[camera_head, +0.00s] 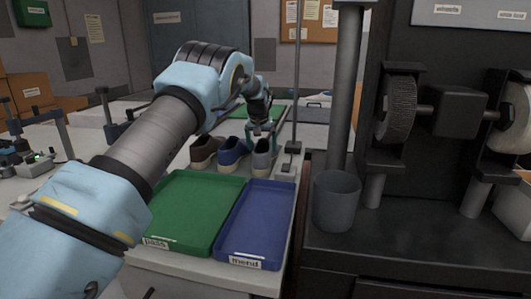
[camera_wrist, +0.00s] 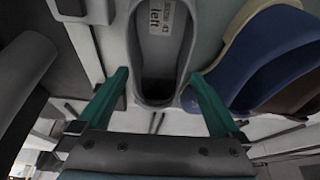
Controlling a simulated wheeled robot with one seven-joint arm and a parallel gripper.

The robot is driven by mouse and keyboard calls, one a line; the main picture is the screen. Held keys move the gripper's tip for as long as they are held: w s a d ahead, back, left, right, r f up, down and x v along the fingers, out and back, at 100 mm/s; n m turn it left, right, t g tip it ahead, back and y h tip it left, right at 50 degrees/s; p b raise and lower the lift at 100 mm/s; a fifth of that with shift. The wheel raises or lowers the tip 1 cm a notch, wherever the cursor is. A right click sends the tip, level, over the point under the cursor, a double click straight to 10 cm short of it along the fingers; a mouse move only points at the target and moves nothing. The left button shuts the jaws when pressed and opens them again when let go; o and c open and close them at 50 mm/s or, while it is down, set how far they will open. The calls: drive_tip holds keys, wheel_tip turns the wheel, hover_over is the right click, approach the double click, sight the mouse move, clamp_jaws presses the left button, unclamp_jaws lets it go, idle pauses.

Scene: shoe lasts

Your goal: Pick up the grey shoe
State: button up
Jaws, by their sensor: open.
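The grey shoe (camera_head: 262,157) stands on the bench at the right end of a row of shoes, behind the blue tray. In the wrist view the grey shoe (camera_wrist: 160,95) shows its opening and an insole label reading "left". My gripper (camera_wrist: 158,100) is open, with one green finger on each side of the shoe's heel end. Small gaps seem to show between the fingers and the shoe. In the head view my gripper (camera_head: 262,130) is over the grey shoe, coming from behind it.
A blue shoe (camera_head: 232,151) stands close to the left of the grey shoe, and a brown shoe (camera_head: 204,152) beyond it. A green tray (camera_head: 156,241) labelled "pass" and a blue tray (camera_head: 224,250) labelled "mend" lie empty in front. A thin upright post (camera_head: 297,90) stands to the right.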

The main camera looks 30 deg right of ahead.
drive_tip(key=shift+p+x, duration=1.4)
drive_tip(key=shift+x, duration=1.45)
drive_tip(key=shift+w+d, duration=0.1)
drive_tip(key=shift+w, duration=0.05)
drive_tip(key=shift+c, duration=0.2)
drive_tip(key=c, duration=1.4)
drive_tip(key=shift+r, duration=0.15)
